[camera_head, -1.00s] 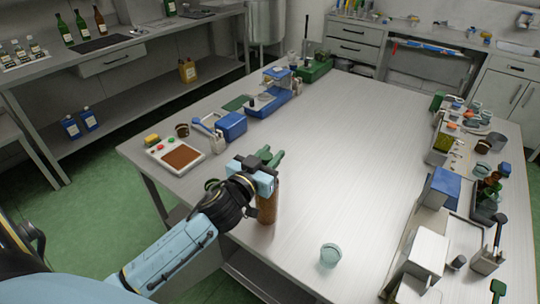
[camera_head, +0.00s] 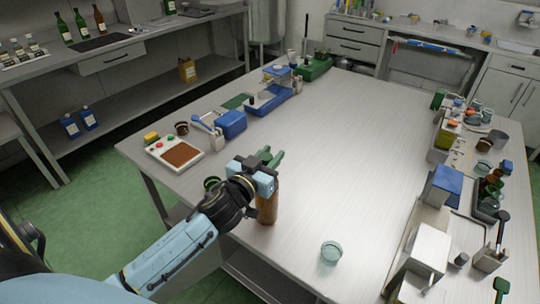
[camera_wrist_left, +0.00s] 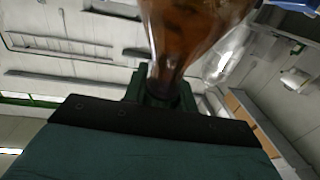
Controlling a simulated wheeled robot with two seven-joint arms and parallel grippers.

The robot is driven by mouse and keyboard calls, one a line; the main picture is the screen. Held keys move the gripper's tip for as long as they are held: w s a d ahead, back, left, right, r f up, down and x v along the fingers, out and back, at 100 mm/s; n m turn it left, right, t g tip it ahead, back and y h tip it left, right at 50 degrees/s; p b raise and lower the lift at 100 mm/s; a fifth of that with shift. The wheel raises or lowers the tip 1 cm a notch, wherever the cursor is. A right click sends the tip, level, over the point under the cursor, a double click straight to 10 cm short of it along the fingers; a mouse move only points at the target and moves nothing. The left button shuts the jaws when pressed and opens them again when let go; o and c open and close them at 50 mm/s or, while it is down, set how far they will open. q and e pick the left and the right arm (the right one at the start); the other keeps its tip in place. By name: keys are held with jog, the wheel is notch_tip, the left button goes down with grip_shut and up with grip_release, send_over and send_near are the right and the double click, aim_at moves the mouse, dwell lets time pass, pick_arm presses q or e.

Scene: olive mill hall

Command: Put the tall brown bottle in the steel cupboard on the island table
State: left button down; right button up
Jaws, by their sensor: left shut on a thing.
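The tall brown bottle (camera_head: 267,207) is upright at the near left part of the island table (camera_head: 330,150). My left gripper (camera_head: 268,162), with green fingers, is shut on its upper part. I cannot tell whether the bottle's base touches the tabletop or hangs just above it. In the left wrist view the brown glass of the bottle (camera_wrist_left: 185,30) narrows down to between the fingers. My right gripper is not in view. I cannot pick out the steel cupboard with certainty.
A clear glass cup (camera_head: 331,252) stands right of the bottle. A tray with a brown surface (camera_head: 181,154) and a blue box (camera_head: 231,124) line the left edge. Several boxes and jars crowd the right edge. The table's middle is clear.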

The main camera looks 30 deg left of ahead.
pick_arm(q)
jog(key=shift+f, duration=0.1)
jog(key=c, duration=1.1)
grip_release()
jog(key=shift+o, duration=0.3)
jog(key=shift+f, duration=0.3)
jog(key=s+b, duration=0.1)
jog(key=s, duration=1.2)
jog(key=shift+s+r, duration=0.15)
jog(key=shift+s, duration=0.05)
